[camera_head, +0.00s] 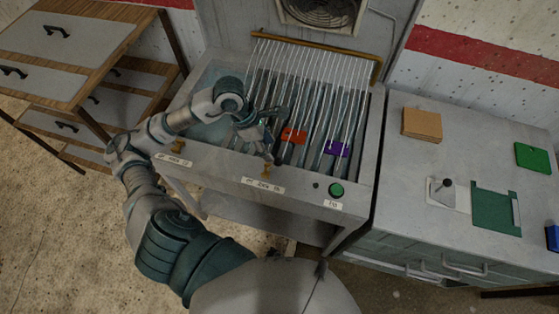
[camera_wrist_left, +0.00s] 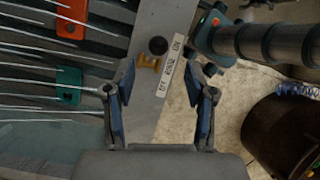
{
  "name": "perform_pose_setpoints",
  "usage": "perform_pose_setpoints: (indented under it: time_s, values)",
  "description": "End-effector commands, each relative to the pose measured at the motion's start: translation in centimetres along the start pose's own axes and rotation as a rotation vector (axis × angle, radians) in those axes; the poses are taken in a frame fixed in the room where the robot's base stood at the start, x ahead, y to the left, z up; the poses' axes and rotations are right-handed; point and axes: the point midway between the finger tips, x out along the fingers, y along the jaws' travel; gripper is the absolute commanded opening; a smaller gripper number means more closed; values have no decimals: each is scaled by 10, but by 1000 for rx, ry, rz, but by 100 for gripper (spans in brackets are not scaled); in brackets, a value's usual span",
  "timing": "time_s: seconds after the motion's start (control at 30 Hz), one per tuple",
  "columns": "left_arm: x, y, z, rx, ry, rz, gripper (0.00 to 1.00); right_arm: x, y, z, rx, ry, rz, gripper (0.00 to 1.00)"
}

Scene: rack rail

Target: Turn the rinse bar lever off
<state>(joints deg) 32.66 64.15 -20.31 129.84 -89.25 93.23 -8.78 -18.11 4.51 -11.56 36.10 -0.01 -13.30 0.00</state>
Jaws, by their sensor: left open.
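A small brass lever (camera_head: 265,172) stands on the sink's front ledge above a white label in the head view. In the left wrist view the brass lever (camera_wrist_left: 148,62) shows beside a black round knob (camera_wrist_left: 158,45) and a label with OFF and ON at its ends; the middle word is hard to read. A second brass lever (camera_head: 178,147) is further left on the ledge. My left gripper (camera_head: 272,138) is open and empty, over the ledge and rack edge. In the wrist view the lever appears between its fingers (camera_wrist_left: 168,80), apart from them. My right gripper is not seen.
A green clip (camera_wrist_left: 68,87) is close to the fingers. A green button (camera_head: 336,190) sits right on the ledge. A cabinet (camera_head: 455,130) stands right.

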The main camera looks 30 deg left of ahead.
Motion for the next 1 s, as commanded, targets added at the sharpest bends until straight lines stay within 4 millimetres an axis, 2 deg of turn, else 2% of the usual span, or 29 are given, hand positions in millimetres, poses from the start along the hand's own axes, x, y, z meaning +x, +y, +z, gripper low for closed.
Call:
perform_pose_setpoints:
  time_s: [0.03,0.2,0.4,0.57,0.8,0.83,1.0]
  values:
    - [14,-1,-1,-1,1,-7,55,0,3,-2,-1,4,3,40]
    - [51,-1,-1,-1,-1,-5,55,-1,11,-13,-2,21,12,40]
    - [79,0,-1,-2,0,-3,55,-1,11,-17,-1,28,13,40]
    - [88,-1,0,-1,0,0,55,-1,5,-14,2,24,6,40]
    - [89,0,0,0,0,1,55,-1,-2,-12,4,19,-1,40]
    - [89,0,0,0,0,0,53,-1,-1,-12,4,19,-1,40]
    - [89,0,-1,0,-1,-1,10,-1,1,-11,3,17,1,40]
